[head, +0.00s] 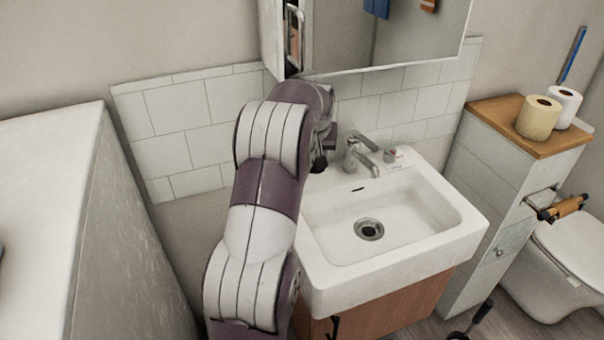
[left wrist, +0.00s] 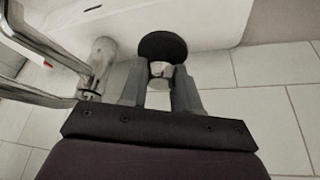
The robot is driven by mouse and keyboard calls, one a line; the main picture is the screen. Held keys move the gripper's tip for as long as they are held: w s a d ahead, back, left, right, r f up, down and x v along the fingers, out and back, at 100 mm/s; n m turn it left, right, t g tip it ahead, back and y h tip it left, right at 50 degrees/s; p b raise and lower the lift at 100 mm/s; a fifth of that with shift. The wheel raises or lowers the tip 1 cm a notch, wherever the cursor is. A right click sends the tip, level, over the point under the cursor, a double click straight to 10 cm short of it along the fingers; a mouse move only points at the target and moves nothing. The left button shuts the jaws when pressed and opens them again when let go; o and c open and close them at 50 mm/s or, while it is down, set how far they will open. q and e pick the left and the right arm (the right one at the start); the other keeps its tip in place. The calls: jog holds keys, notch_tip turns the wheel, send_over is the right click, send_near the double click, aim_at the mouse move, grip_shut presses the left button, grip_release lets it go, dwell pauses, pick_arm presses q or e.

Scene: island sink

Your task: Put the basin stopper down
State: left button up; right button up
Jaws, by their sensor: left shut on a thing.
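The white basin (head: 440,205) has a round metal drain (head: 369,229) with a dark centre in its floor. My left arm reaches over the basin's left side. In the head view my left gripper (head: 319,160) is mostly hidden by the arm, near the basin's back left corner. In the left wrist view my left gripper (left wrist: 160,80) is shut on a small pale piece under a round black disc (left wrist: 162,46), which looks like the stopper. The disc shows against the white basin, left of the tap in the head view. My right gripper is not in view.
The metal tap (head: 357,155) stands at the basin's back edge, close beside my left gripper; it also shows in the left wrist view (left wrist: 97,68). A mirror cabinet (head: 380,35) hangs above.

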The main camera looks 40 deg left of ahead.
pick_arm(q)
jog(key=a+f, duration=0.3)
jog(key=a, duration=0.1)
jog(key=shift+s+a, duration=0.1)
jog(key=shift+s, duration=0.15)
notch_tip(320, 180, down, 3)
jog(key=shift+s+r, duration=0.1)
jog(key=shift+f, duration=0.45)
jog(key=shift+f, duration=0.15)
jog(key=o, duration=1)
jog(key=shift+o, duration=0.2)
